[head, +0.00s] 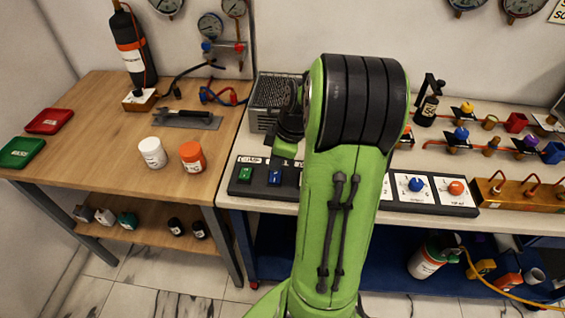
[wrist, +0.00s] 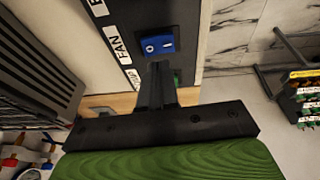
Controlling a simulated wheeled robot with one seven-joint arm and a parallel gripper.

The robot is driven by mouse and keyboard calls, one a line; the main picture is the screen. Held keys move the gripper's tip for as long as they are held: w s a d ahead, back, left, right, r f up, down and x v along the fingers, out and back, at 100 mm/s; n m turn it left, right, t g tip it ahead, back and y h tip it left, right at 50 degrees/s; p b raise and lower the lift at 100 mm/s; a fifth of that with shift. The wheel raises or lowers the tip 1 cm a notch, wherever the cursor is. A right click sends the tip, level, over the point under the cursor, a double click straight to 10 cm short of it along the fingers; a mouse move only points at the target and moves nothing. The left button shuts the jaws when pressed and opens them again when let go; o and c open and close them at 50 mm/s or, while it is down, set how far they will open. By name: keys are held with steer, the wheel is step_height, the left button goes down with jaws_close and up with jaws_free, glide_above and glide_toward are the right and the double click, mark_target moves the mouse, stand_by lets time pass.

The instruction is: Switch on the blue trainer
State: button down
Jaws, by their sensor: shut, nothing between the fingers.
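A blue rocker switch (wrist: 158,45) sits on a black panel in the wrist view, marked O on its left half and I on its right. A white label beside it reads FAN. I cannot tell for sure which half is pressed in. The blue switch also shows in the head view (head: 275,177), on the black control strip (head: 262,190) just left of my arm. My gripper (wrist: 156,66) is shut and empty, its tips close to the near edge of the blue switch. I cannot tell whether they touch it. My arm covers part of the strip in the head view.
A green switch (head: 247,174) lies left of the blue one. A blue knob (head: 416,184) and an orange knob (head: 456,187) are on white plates right of my arm. A grey vented box (head: 270,95) stands behind the strip. White (head: 152,152) and orange (head: 192,156) jars stand on the wooden table.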

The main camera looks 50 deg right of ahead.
steer(key=s+a+p+v, duration=0.1)
steer(key=v, duration=0.4)
step_height(320, 180, up, 6)
steer(key=p, duration=0.2)
glide_above(285, 183)
steer(key=s, duration=0.1)
steer(key=shift+s+a+f, duration=0.15)
steer(key=shift+a, duration=0.1)
